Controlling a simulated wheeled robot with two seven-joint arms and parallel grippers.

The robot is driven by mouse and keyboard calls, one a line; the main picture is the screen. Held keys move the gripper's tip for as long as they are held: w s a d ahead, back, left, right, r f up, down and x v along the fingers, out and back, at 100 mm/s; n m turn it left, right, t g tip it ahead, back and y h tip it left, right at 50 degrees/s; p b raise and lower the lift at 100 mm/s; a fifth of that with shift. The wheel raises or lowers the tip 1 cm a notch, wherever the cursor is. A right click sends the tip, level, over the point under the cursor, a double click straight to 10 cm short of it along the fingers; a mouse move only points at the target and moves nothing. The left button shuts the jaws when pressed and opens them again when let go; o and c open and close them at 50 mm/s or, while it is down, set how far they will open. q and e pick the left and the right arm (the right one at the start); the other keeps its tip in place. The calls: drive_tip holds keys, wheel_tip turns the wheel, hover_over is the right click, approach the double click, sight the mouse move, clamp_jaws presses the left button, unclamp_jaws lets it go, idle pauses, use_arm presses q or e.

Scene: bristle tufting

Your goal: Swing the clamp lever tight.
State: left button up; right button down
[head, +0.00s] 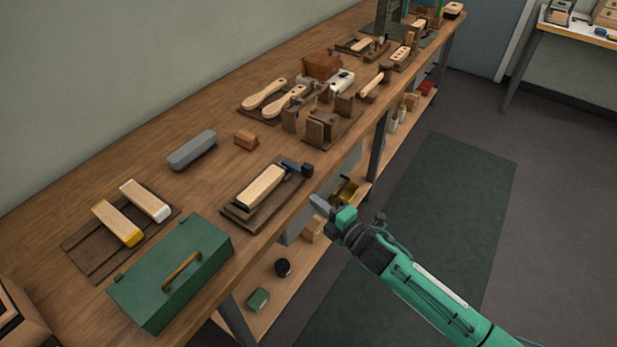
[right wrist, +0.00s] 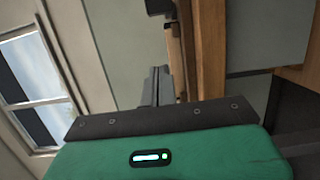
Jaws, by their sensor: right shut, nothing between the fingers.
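The clamp fixture (head: 232,213) is a dark brown base near the front edge of the bench, with a pale wooden block (head: 261,186) lying in it. The clamp lever (head: 291,166) is a dark blue bar at the fixture's far right end, with a black block-like end (head: 307,171) near the bench edge. My right gripper (head: 318,203) is shut and empty, just off the bench's front edge, below and apart from the lever. Its closed fingers also show in the right wrist view (right wrist: 157,86). A dark part stands beyond them at the top there; I cannot tell which part it is. My left gripper is out of view.
A green toolbox (head: 170,270) stands left of the fixture. A grey block (head: 192,150) and a small brown block (head: 246,138) lie behind it. Wooden stands (head: 322,127) and brushes (head: 265,93) are farther along the bench. A lower shelf (head: 262,262) holds several items.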

drive_tip(key=x, duration=0.7)
drive_tip(key=shift+w+a+r+p, duration=0.1)
drive_tip(key=shift+w+a+p, duration=0.1)
drive_tip(key=shift+p, duration=0.2)
drive_tip(key=shift+w+d, duration=0.8)
drive_tip(key=shift+w, duration=0.15)
drive_tip(key=shift+w+d+p, duration=0.35)
drive_tip(key=shift+w+d, duration=0.1)
drive_tip(key=shift+w, duration=0.1)
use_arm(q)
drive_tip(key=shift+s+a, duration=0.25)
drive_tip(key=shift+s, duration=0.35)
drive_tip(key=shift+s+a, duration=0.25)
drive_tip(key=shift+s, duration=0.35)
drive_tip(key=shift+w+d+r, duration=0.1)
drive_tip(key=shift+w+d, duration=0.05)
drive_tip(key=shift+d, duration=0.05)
use_arm(e)
drive_tip(key=shift+d, duration=0.1)
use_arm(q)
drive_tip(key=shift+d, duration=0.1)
use_arm(e)
drive_tip(key=shift+d, duration=0.1)
